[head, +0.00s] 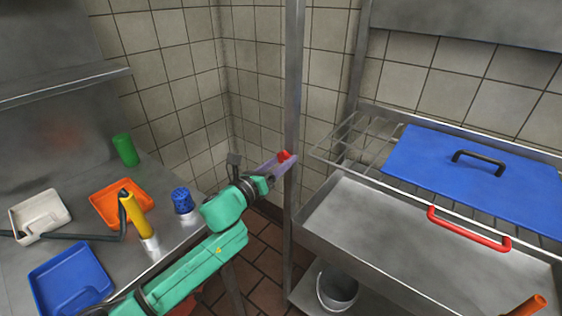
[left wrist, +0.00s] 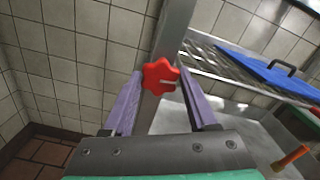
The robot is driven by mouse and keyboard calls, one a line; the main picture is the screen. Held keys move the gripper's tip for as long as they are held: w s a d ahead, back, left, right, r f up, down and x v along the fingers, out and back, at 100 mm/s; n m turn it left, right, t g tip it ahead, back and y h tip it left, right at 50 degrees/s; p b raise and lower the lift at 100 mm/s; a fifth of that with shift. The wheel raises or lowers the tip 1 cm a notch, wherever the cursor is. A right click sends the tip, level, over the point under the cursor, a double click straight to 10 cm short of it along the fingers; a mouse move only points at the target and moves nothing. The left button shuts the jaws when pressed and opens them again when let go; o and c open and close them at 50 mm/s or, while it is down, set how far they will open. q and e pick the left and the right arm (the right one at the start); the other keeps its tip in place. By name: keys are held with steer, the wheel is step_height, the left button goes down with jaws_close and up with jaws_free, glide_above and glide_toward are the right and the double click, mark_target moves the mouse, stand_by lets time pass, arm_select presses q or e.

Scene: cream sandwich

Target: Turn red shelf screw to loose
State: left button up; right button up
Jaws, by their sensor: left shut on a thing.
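The red shelf screw (head: 285,155) is a lobed knob on the upright metal post (head: 293,90). It also shows in the left wrist view (left wrist: 160,78), between the two purple fingers. A small pale line marks the knob's face. My left gripper (head: 279,161) is at the post, shut on the screw, with one finger on each side of it. The finger contact is partly hidden in the head view. My right gripper is not in view.
Right of the post is a wire rack with a blue lid (head: 475,175) above a steel tray (head: 400,235) with a red handle (head: 468,230). A bucket (head: 337,287) stands below. The left counter holds trays, a green cup (head: 125,150) and a blue-capped container (head: 183,201).

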arm_select(q)
steer(key=n+p, duration=0.1)
steer(key=n, duration=0.4)
steer(key=n+p, duration=0.1)
steer(key=n, duration=0.3)
steer(key=shift+n+p, duration=0.3)
steer(key=n+p, duration=0.1)
steer(key=n, duration=0.4)
steer(key=shift+p, duration=0.4)
steer(key=n+p, duration=0.1)
steer(key=n, duration=0.4)
steer(key=shift+p, duration=0.35)
steer(key=n+p, duration=0.2)
steer(key=n, duration=0.7)
steer(key=n+p, duration=0.1)
steer(key=n, duration=0.1)
steer(key=shift+f+n, duration=0.2)
steer(key=shift+n, duration=0.2)
